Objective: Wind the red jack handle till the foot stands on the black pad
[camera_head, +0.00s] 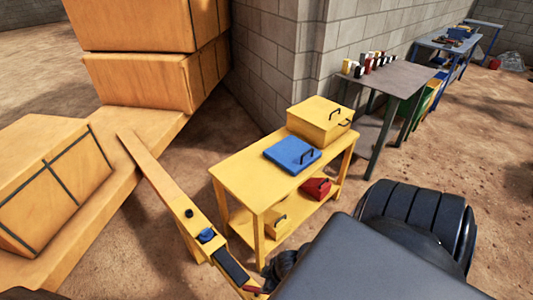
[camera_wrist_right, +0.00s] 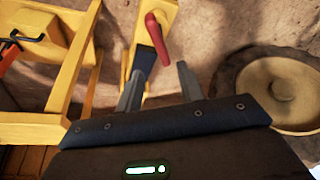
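The red jack handle (camera_head: 256,290) shows at the bottom of the head view, by the end of a yellow beam (camera_head: 160,175), partly hidden by my right arm. In the right wrist view the red handle (camera_wrist_right: 157,36) is upright at the top, just beyond the fingertips. My right gripper (camera_wrist_right: 161,68) is open, its two fingers apart with nothing held between them. In the head view my right gripper (camera_head: 278,270) is dark and mostly covered by the arm. The jack foot and the black pad cannot be made out. My left gripper is not in view.
A yellow table (camera_head: 233,165) carries a blue case (camera_head: 290,153) and a yellow box (camera_head: 318,122), with a red box (camera_head: 316,188) on its lower shelf.

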